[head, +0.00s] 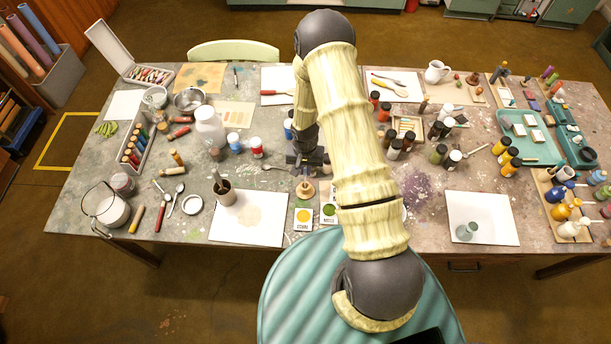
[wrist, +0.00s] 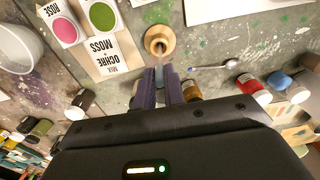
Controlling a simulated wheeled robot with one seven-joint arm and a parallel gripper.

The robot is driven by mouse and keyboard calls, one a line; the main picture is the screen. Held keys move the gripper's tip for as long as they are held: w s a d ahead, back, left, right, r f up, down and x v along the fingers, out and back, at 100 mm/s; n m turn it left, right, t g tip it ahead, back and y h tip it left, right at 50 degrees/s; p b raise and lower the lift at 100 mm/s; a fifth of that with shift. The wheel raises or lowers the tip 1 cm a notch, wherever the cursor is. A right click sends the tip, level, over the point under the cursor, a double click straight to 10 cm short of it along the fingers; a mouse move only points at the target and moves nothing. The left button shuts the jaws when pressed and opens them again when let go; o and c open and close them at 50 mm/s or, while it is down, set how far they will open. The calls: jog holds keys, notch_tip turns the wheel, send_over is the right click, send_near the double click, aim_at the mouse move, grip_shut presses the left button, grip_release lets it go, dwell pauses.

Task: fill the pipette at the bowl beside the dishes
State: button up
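My gripper (wrist: 159,76) is low over the table, just behind a round wooden stand (wrist: 159,41) with a hole in its top. A slim pale blue-grey piece, apparently the pipette (wrist: 160,77), fills the narrow gap between the purple fingers and points at the stand's hole. I cannot tell whether its tip is inside the hole. In the head view my gripper (head: 307,160) is behind the wooden stand (head: 305,190). A pale bowl (wrist: 16,48) shows at the left of the wrist view; my arm seems to hide it in the head view.
A spoon (wrist: 215,67) and capped jars (wrist: 254,88) lie close to my gripper. A brown cup (head: 224,191) stands on white paper to the left.

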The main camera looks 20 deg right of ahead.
jog(key=shift+r+p, duration=2.3)
jog(key=shift+r, duration=1.45)
jog(key=shift+f, duration=0.1)
